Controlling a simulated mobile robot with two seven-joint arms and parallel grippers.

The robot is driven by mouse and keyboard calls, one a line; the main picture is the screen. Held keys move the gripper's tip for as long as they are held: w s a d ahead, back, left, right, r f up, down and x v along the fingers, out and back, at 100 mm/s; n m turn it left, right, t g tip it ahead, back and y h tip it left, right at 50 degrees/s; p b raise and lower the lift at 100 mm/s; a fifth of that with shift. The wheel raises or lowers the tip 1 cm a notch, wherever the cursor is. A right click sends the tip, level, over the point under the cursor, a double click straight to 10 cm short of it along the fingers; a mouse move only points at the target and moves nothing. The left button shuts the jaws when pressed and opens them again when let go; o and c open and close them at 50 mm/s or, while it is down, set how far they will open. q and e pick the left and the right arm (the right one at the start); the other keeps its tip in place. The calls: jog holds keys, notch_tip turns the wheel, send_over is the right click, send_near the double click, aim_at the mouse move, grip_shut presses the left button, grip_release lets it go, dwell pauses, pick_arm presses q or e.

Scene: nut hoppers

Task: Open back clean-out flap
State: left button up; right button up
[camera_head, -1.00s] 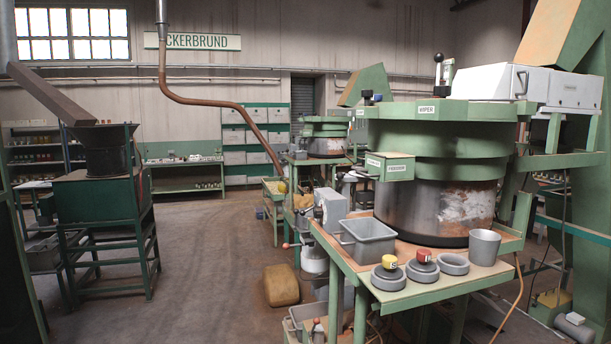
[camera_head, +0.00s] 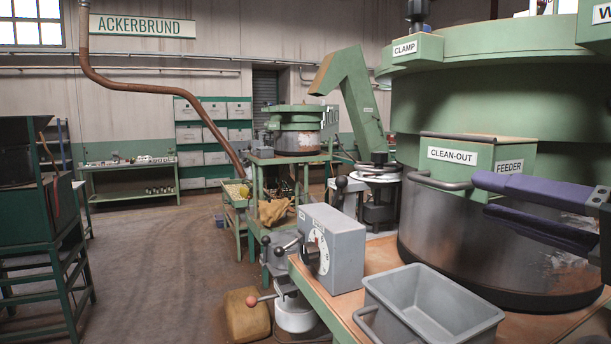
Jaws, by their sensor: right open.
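A green box-like flap (camera_head: 456,173) labelled CLEAN-OUT sits on the side of the large hopper (camera_head: 470,105) at the right. It looks shut against the hopper. A grey bar handle (camera_head: 440,183) runs along its lower left edge, and a FEEDER label is on its right face. My right gripper (camera_head: 484,196) comes in from the right edge with two dark purple fingers, one above the other with a gap between. It is open and empty, its tips just right of the handle. I cannot tell whether they touch the flap. My left gripper is not in view.
A grey bin (camera_head: 425,310) stands on the bench below the flap. A smaller hopper (camera_head: 298,132) stands farther back. The floor at left is open, with a tan block (camera_head: 245,315) on it.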

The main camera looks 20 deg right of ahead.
aim_at(455, 186)
jog(key=shift+w+r, duration=0.15)
jog(key=shift+w, duration=0.2)
jog(key=w+p, duration=0.1)
jog(key=w, duration=0.1)
jog(key=w+p, duration=0.1)
jog(key=w, duration=0.2)
jog(key=w+p, duration=0.1)
jog(key=w, duration=0.1)
jog(key=shift+w+a+p, duration=0.25)
jog(key=shift+a+p, duration=0.05)
jog(key=shift+a, duration=0.05)
jog(key=shift+w, duration=0.65)
grip_shut()
